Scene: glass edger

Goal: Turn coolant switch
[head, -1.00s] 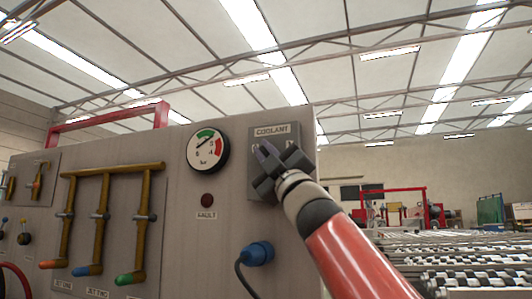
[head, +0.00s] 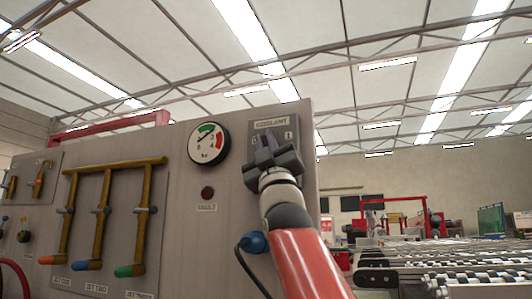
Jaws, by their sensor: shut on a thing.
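The coolant switch plate (head: 293,127) is a dark grey square marked COOLANT at the upper right of the machine panel. A small mark shows on either side below the label. The switch's purplish knob (head: 267,138) shows only in part above my gripper and points nearly straight up. My gripper (head: 271,146) is in front of the plate, with its dark fingers shut on the knob. The fingers hide most of the knob and the lower plate.
A round pressure gauge (head: 209,143) and a dark red fault lamp (head: 207,193) sit left of the switch. A blue plug (head: 252,242) with a cable is below, close to my arm. Brass pipes with coloured levers (head: 95,215) fill the panel's left. Roller conveyors (head: 440,275) lie at right.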

